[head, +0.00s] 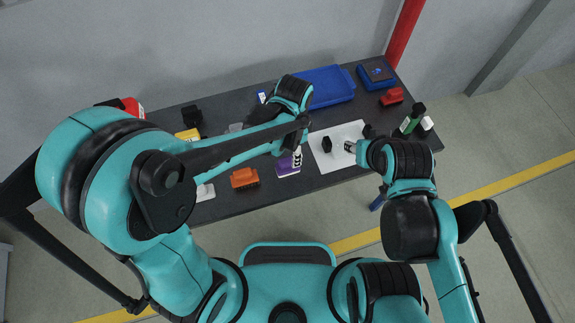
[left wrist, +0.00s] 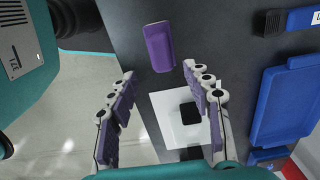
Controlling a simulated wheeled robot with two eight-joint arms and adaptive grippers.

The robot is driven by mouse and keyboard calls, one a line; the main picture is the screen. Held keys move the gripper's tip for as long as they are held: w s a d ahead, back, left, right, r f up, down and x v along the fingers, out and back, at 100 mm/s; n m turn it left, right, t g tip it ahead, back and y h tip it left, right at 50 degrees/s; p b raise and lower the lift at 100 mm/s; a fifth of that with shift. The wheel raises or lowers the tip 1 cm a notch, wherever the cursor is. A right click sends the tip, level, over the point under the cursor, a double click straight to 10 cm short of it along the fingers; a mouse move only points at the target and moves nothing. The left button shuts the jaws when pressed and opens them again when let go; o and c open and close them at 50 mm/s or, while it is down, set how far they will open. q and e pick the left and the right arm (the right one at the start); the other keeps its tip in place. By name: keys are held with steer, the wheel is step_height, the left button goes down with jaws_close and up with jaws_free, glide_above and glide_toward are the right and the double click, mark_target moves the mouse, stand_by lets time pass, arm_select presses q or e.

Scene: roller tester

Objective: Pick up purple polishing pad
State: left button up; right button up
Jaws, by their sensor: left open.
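The purple polishing pad (head: 287,169) lies on the dark table near its front edge, left of a white sheet. In the left wrist view the purple pad (left wrist: 159,47) shows whole, a little beyond my fingertips and between their lines. My left gripper (head: 297,157) is right by the pad in the head view, partly covering it. In the left wrist view my left gripper (left wrist: 158,75) is open with nothing between its fingers. My right gripper (head: 350,147) hangs over the white sheet; its fingers are too small to judge.
The white sheet (head: 325,164) carries a black block (head: 327,144). An orange brush-like item (head: 244,178) lies left of the pad. A blue tray (head: 332,84), a blue box (head: 375,74), a red item (head: 392,96) and a green bottle (head: 411,119) stand behind and right.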

mark_target(287, 160)
arm_select(q)
steer(key=f+b, duration=0.1)
steer(key=f, duration=0.2)
steer(key=a+f+b, duration=0.1)
steer(key=f+b, duration=0.1)
steer(key=f, duration=0.2)
steer(key=shift+a, duration=0.15)
steer(key=shift+r, duration=0.15)
jaws_close()
